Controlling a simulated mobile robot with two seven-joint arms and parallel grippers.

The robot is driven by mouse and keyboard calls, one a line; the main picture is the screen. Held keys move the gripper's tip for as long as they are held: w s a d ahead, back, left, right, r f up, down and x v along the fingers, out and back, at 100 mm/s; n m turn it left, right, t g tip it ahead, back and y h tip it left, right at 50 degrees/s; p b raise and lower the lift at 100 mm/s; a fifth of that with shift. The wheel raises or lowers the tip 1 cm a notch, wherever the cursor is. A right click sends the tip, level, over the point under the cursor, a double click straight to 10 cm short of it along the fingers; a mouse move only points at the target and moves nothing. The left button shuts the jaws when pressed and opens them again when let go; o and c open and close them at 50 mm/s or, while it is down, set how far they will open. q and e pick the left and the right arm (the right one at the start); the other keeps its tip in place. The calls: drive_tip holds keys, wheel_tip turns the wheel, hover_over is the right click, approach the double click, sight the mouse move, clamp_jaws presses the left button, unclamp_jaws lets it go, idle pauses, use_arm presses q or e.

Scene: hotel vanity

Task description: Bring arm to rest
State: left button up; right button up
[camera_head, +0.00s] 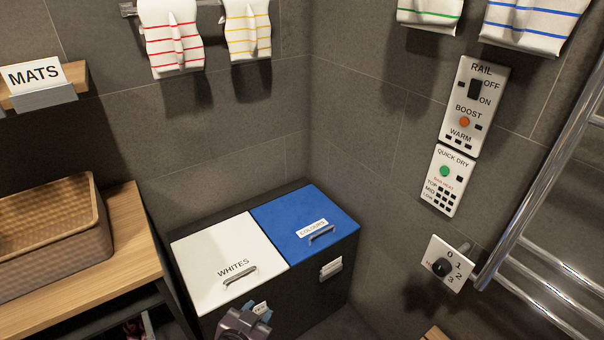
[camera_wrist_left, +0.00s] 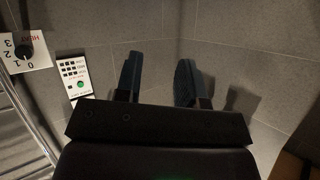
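My left gripper (camera_head: 258,310) shows at the bottom edge of the head view, in front of the laundry box with the white WHITES lid (camera_head: 225,255) and the blue COLOURS lid (camera_head: 300,222). Both lids are down. In the left wrist view the two dark fingers (camera_wrist_left: 160,80) are apart, with only bare grey wall tile between them, so it is open and empty. Most of the left arm is outside the head view. My right gripper is in neither view.
A wooden counter (camera_head: 125,225) with a woven basket (camera_head: 60,235) stands at left. Striped towels (camera_head: 172,40) hang above. Wall panels (camera_head: 474,105), a dial plate (camera_head: 447,264) and a chrome towel rail (camera_head: 540,160) are at right. The space above the lids is clear.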

use_arm(q)
drive_tip(key=s+a+f+n+y, duration=0.2)
drive_tip(key=s+a, duration=0.6)
drive_tip(key=a, duration=0.1)
drive_tip(key=s+a+f+n+g+y, duration=0.1)
drive_tip(key=s+a+f+n+y, duration=0.1)
drive_tip(key=s+a, duration=0.5)
drive_tip(key=shift+s+a+f+n, duration=0.3)
drive_tip(key=shift+s+a+n, duration=0.1)
drive_tip(key=shift+a, duration=0.5)
